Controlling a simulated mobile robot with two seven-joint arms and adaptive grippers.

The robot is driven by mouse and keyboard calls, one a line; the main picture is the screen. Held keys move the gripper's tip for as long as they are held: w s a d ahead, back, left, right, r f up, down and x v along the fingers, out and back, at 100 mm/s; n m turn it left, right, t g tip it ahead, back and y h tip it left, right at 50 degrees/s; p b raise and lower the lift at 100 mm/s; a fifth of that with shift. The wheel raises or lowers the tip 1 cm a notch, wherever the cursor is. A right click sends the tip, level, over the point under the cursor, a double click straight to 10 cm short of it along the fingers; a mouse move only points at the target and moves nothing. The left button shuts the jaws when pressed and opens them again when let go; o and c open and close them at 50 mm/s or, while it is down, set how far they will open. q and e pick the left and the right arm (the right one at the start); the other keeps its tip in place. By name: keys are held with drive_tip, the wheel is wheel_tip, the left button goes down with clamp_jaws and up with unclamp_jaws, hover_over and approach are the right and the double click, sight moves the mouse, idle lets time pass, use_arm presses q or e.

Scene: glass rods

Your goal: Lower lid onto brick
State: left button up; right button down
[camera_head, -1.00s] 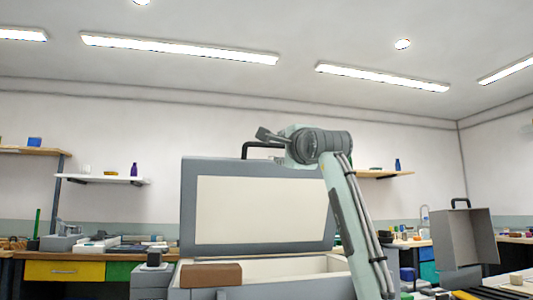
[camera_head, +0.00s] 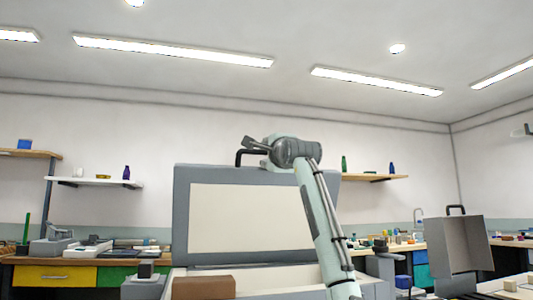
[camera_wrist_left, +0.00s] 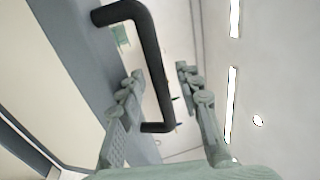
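The lid (camera_head: 182,225) of the grey box stands raised and nearly upright, with a cream inner panel (camera_head: 235,225) facing me. Its black handle (camera_head: 239,157) is on the far side near the top edge. The reddish-brown brick (camera_head: 203,288) lies at the box's front left, below the raised lid and apart from it. My left gripper (camera_head: 254,143) is at the handle, over the lid's top edge. In the left wrist view, the handle bar (camera_wrist_left: 152,60) passes between the two spread fingers (camera_wrist_left: 160,75), with a gap visible on the right finger's side. My right gripper is not in view.
The box's cream interior (camera_head: 290,277) lies open behind the brick. Another grey case (camera_head: 457,245) with a black handle stands at the right. Benches with tools and a yellow drawer (camera_head: 55,276) line the back wall. A white shelf (camera_head: 105,182) hangs at the left.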

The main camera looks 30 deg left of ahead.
use_arm(q)
drive_tip(key=shift+c, duration=0.2)
clamp_jaws()
drive_tip(key=shift+s+f, duration=0.1)
drive_tip(key=shift+f, duration=0.05)
